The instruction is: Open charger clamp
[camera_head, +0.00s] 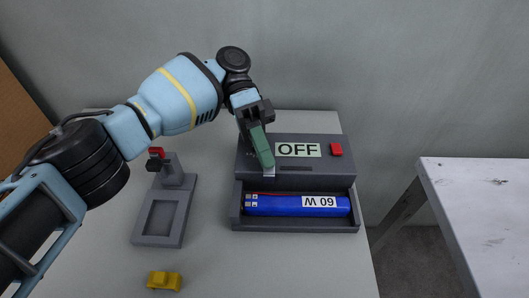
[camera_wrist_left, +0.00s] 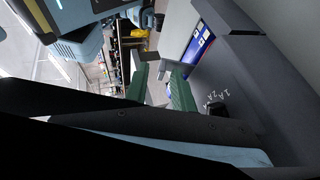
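The dark grey charger (camera_head: 345,166) sits on the table with an "OFF" label (camera_head: 298,150) and a red button (camera_head: 336,149). A blue battery (camera_head: 280,206) marked 60 W, upside down in the picture, lies in its front tray; a blue part also shows in the wrist view (camera_wrist_left: 198,42). My left gripper (camera_head: 267,168) is over the charger's left part, green fingers pointing down towards the tray's back edge. In the wrist view its two fingers (camera_wrist_left: 161,88) stand apart with nothing seen between them. I cannot make out the clamp; the gripper covers that area. My right gripper is not in view.
A grey stand (camera_head: 143,227) with an empty recess and a red-topped post (camera_head: 156,152) stands left of the charger. A small yellow block (camera_head: 164,281) lies at the front. A dark knob (camera_wrist_left: 217,108) is near the fingers. A white table (camera_head: 490,215) is at right.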

